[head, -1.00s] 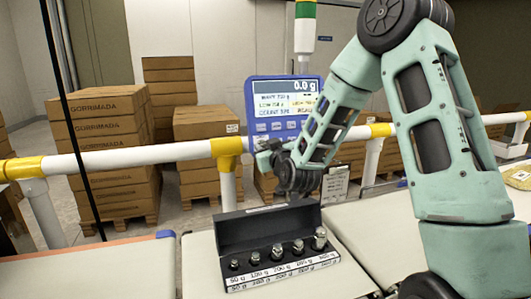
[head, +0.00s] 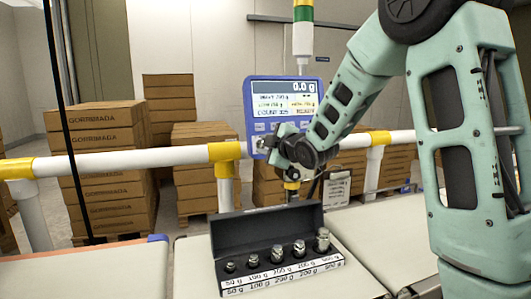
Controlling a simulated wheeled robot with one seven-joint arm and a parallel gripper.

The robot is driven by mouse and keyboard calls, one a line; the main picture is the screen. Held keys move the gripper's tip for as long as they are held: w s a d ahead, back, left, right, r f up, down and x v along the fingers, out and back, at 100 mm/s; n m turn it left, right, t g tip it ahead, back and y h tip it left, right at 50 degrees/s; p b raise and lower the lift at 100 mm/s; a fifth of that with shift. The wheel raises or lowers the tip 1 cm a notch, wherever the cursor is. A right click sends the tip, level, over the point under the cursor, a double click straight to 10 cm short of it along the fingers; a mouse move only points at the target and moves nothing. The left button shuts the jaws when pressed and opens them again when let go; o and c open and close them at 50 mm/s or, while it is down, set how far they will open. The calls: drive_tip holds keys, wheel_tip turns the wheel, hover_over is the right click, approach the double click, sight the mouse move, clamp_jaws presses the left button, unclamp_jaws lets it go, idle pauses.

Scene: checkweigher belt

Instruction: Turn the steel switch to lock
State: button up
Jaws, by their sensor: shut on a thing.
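My gripper (head: 270,143) is at the lower edge of the blue weighing display (head: 284,92), reaching in from the right. It is shut on a small grey metal part there, which I take to be the steel switch. The fingers and wrist cover most of the switch, so its lever position and any lock marking are hidden. The display screen reads 0.0 g.
A black case (head: 229,243) of several steel weights stands on the pale belt (head: 190,262) below my wrist. A white and yellow rail (head: 125,162) runs behind. Stacked cartons (head: 100,165) stand beyond it. A green and white light column (head: 303,35) rises behind the display.

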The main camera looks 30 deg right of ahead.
drive_tip(key=shift+n+g+b, duration=0.6)
drive_tip(key=shift+n+b, duration=0.2)
drive_tip(key=shift+n, duration=1.6)
drive_tip(key=shift+r, duration=0.1)
drive_tip(key=o, duration=0.7)
drive_tip(key=p+v, duration=0.1)
drive_tip(key=v, duration=1.6)
drive_tip(key=shift+s+d+r, duration=0.15)
drive_tip(key=shift+s+d, duration=0.05)
drive_tip(key=shift+w+a+p, duration=0.1)
drive_tip(key=shift+a+p, duration=0.05)
drive_tip(key=shift+p, duration=0.15)
